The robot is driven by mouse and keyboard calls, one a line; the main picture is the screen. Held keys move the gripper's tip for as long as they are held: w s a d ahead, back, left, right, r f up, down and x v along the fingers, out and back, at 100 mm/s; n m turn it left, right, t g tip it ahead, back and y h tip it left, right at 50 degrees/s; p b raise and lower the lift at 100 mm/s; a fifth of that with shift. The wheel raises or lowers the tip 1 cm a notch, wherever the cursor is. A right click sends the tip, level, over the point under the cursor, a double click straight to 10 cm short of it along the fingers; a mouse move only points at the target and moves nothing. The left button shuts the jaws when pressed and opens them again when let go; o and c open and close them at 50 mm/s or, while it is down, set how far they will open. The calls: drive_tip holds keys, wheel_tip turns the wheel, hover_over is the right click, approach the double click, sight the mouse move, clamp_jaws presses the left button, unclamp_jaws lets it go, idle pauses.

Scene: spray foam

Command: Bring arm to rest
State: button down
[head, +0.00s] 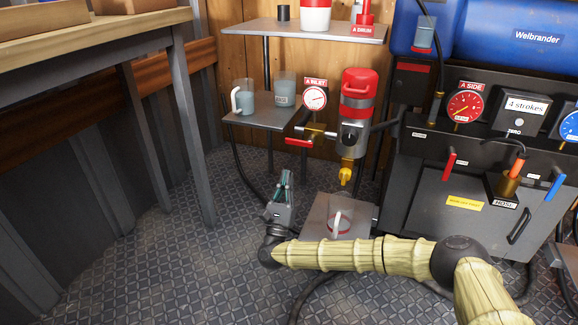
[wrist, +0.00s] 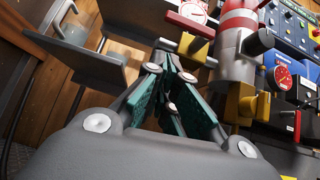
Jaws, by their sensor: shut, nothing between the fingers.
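My gripper (head: 284,184) is raised above the floor at the end of my cream-sleeved arm, its fingers pointing up. It is shut and empty, with its teal finger pads close together in the wrist view (wrist: 172,92). It is left of the red and grey pump unit (head: 357,115) and below the small side shelf (head: 262,122). No contact with either shows in the head view. A clear cup (head: 340,222) stands on a low grey stand (head: 361,214) below the yellow nozzle (head: 345,176). My forearm hides part of the stand's front.
Two cups (head: 244,97) are on the side shelf beside a gauge (head: 314,98). A black machine with gauges (head: 465,107) and coloured levers fills the right. A wooden bench (head: 90,38) stands at the left. The tread-plate floor (head: 170,275) is clear at lower left.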

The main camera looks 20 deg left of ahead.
drive_tip(key=p+v, duration=0.2)
drive_tip(key=v, duration=0.4)
drive_tip(key=shift+a, duration=0.25)
